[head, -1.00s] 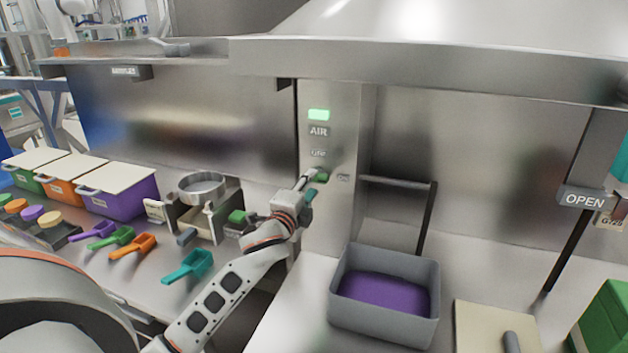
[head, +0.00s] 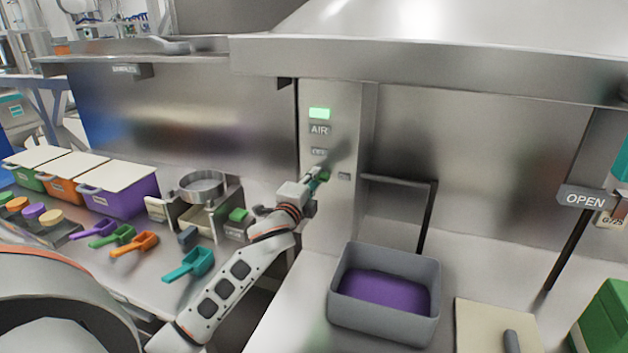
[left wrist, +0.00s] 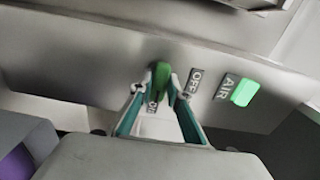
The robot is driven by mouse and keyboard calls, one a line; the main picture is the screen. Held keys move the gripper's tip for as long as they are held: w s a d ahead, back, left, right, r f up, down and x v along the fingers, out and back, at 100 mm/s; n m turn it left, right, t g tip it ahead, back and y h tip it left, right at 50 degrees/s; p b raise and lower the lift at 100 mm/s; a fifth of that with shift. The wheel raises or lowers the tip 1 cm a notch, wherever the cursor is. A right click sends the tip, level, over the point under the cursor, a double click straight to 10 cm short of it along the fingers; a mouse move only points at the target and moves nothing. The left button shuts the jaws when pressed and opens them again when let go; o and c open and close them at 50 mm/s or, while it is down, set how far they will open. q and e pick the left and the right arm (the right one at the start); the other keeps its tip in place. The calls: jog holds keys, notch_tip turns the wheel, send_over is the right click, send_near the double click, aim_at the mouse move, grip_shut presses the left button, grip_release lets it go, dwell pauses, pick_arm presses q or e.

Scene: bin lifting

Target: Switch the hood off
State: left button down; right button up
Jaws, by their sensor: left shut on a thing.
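The hood's switch panel (head: 338,215) is a steel post with a lit green lamp (head: 319,113) above the AIR label (head: 319,130). The OFF label (head: 319,152) is below that and the ON label (head: 344,176) is to the right of the switch. The green switch lever (left wrist: 161,76) stands between my left gripper's teal fingers in the left wrist view, near the ON label (left wrist: 152,104). My left gripper (head: 317,180) is at the panel, shut on the lever. In the head view the gripper hides most of the lever. My right gripper is not in view.
A grey bin with purple contents (head: 430,272) stands on the counter right of the panel. Coloured scoops (head: 190,264), a round sieve (head: 202,184) and lidded bins (head: 117,190) are at left. The hood edge (head: 430,62) overhangs the panel.

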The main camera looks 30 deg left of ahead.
pick_arm(q)
jog(key=shift+n, duration=0.3)
jog(key=n, duration=1.7)
dwell(0.6)
